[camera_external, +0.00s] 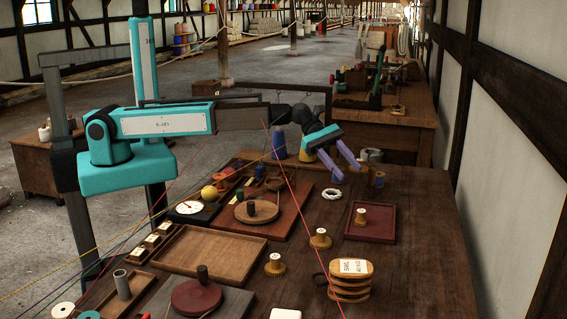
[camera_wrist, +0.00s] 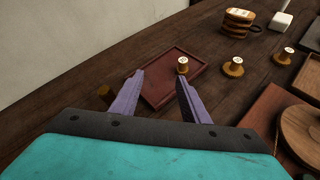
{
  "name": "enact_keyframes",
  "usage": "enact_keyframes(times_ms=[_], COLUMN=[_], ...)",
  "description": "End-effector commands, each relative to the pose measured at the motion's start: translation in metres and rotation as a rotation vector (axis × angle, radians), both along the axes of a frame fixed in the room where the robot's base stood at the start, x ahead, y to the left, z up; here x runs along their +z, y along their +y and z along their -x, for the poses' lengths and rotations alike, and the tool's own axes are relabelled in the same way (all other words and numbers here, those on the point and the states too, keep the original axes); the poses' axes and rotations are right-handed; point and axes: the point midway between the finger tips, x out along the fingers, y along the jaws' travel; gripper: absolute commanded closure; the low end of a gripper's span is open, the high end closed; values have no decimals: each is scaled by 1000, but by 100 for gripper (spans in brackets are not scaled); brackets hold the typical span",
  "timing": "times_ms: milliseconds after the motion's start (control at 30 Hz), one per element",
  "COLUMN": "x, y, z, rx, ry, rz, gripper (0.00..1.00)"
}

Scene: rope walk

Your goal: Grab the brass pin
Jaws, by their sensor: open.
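Several brass-coloured pins with pale marked tops stand upright on the dark table. One brass pin (camera_external: 360,217) is in a small red tray (camera_external: 382,233); it also shows in the wrist view (camera_wrist: 182,66). Two more stand outside the tray, one nearer the middle (camera_external: 320,239) and one further forward (camera_external: 275,265). I cannot read their tops, so I cannot tell which one is named. My gripper (camera_external: 347,172) is open and empty above the table, behind the tray. In the wrist view its purple fingers (camera_wrist: 160,78) point towards the tray, apart from the pin.
A stack of wooden discs with a label (camera_external: 350,280) stands at the front. A round wooden turntable (camera_external: 256,212) and an empty wooden tray (camera_external: 210,254) are left. Coloured cords cross the external view. The table's right side is clear.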

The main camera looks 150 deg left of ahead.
Motion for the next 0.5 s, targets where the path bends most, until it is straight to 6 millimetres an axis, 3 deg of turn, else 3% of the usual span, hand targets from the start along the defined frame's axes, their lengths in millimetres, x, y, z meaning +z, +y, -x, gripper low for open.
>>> enact_keyframes(times_ms=[100,300,500], x=[7,16,20], y=[28,61,74], z=[38,90,113], rx=[67,152,188], ry=[-38,-99,-128], rz=[70,166,211], gripper=[58,58,58])
